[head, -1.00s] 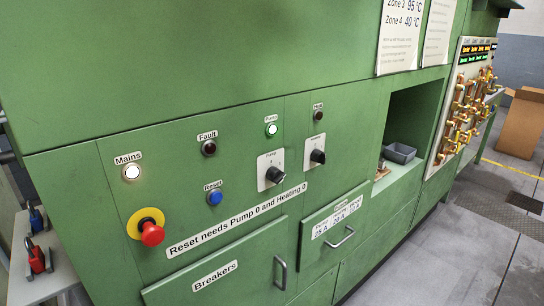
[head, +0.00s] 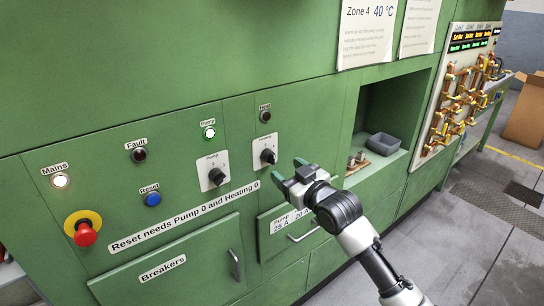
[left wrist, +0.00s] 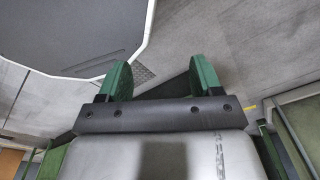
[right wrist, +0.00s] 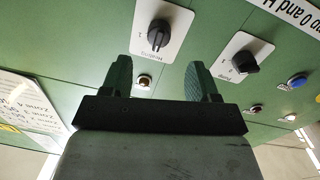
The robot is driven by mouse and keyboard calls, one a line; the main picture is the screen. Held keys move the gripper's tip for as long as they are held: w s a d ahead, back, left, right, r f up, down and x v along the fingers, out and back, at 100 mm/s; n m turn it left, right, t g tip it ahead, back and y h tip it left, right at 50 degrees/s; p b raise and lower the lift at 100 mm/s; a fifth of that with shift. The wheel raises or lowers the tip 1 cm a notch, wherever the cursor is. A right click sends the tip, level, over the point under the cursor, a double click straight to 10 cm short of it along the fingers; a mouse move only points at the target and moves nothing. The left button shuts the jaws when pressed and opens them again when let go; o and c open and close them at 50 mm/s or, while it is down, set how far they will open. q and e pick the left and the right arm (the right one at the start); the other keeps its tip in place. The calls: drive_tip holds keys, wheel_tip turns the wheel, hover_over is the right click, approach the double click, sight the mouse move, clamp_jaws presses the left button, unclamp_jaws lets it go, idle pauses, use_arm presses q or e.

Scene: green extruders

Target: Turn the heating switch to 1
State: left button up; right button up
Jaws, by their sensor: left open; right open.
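The heating switch (head: 267,156) is a black rotary knob on a white plate on the green panel, below a dark lamp labelled Heat (head: 265,116). My right gripper (head: 289,176) is open and empty, in front of the panel, just right of and below the heating switch in the head view. My left gripper (left wrist: 160,78) is open and empty over the floor; it is not in the head view.
A red emergency button (head: 84,234) and blue reset button (head: 153,199) are further left. Drawer handles (head: 304,234) stick out below.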

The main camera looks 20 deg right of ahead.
sight(273, 160)
drive_tip(key=p+x, duration=0.1)
drive_tip(key=x, duration=0.5)
use_arm(q)
drive_tip(key=shift+d+r, duration=0.75)
use_arm(e)
drive_tip(key=shift+w+a+f, duration=0.1)
drive_tip(key=shift+w+a, duration=0.05)
drive_tip(key=shift+w, duration=0.55)
use_arm(q)
drive_tip(key=shift+a, duration=0.1)
use_arm(e)
drive_tip(key=shift+c, duration=1.3)
drive_tip(key=c, duration=0.7)
use_arm(q)
drive_tip(key=shift+a, duration=0.15)
use_arm(e)
drive_tip(key=shift+o, duration=0.2)
